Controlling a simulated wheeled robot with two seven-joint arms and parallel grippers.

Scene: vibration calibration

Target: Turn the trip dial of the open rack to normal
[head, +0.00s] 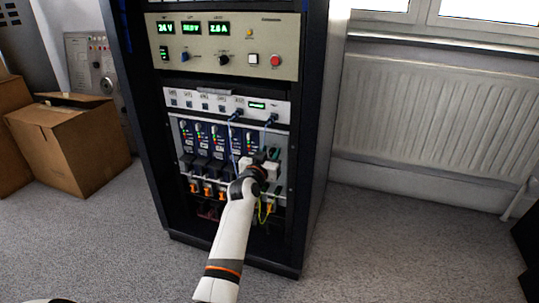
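The open rack (319,130) is a tall dark cabinet in the middle of the head view, with its front uncovered. My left gripper (262,163) is at the right end of the row of modules (203,138), low in the rack. Its fingertips are too small and dark to show their opening. My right gripper is not in view.
A grey-white port panel (218,103) with blue cables sits above the modules. Orange plugs (207,190) and a yellow-green wire (261,211) hang below them. Cardboard boxes (75,145) stand at left, a radiator (430,130) at right. Carpet (390,245) right of the rack is clear.

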